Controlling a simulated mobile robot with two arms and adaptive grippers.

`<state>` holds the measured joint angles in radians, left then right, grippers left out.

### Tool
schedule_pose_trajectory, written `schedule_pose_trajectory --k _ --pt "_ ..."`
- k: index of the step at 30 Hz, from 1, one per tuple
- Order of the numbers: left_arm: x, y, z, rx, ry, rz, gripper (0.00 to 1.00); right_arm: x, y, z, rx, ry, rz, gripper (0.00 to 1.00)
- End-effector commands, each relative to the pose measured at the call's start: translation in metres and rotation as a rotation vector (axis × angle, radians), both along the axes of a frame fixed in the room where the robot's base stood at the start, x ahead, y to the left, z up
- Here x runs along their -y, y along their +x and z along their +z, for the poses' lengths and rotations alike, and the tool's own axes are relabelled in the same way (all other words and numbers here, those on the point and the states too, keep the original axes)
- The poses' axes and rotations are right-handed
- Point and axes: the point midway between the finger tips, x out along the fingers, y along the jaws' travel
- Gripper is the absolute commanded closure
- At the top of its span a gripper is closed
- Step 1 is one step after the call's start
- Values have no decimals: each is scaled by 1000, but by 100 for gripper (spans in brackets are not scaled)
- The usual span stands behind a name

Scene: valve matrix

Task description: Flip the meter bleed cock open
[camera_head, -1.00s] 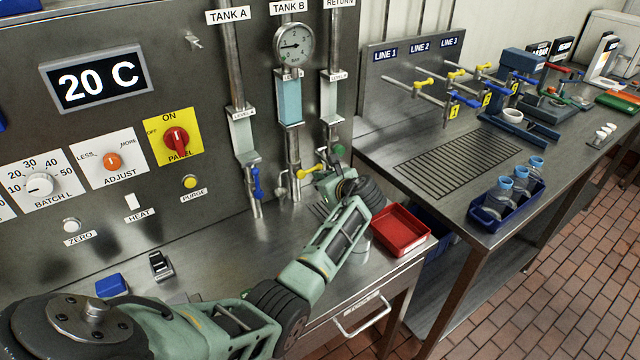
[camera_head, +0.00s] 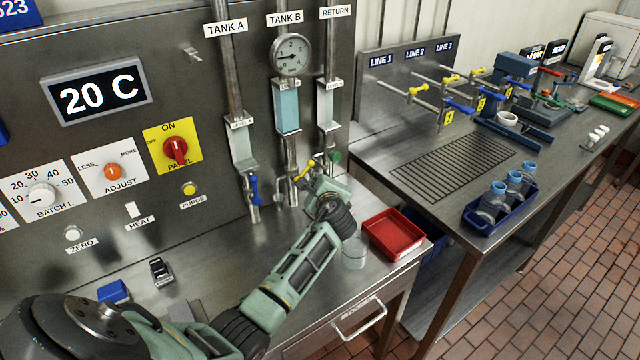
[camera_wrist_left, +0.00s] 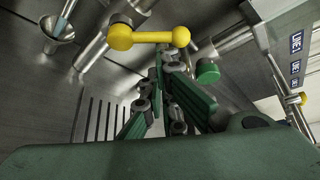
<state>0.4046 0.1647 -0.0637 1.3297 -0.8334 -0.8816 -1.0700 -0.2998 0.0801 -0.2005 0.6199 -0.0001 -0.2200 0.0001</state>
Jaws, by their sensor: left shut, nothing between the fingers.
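A cock with a yellow two-knobbed handle (camera_head: 304,171) sits low on the panel, beneath the Tank B column. No label on it is readable. In the left wrist view the yellow handle (camera_wrist_left: 155,38) lies nearly level across the top, on a metal pipe fitting. My left gripper (camera_head: 316,182) is just beside it. In the left wrist view the gripper's fingers (camera_wrist_left: 160,68) are shut and empty, with their tips just below the handle's right half. Whether they touch it I cannot tell. My right gripper is not in view.
A green knob (camera_wrist_left: 207,71) is close right of the fingers. A funnel (camera_wrist_left: 57,31) is at upper left. A blue-handled cock (camera_head: 254,190) hangs under Tank A. A red tray (camera_head: 394,234) and a clear beaker (camera_head: 354,252) stand by the bench edge.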

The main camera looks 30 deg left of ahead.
Motion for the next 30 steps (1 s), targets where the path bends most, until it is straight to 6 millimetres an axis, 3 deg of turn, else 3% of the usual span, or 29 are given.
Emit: schedule_pose_trajectory --k 9,30 --pt "-2 -2 12 20 -6 3 100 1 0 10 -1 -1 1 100" --pt "-3 -4 14 19 -5 3 100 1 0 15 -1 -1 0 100"
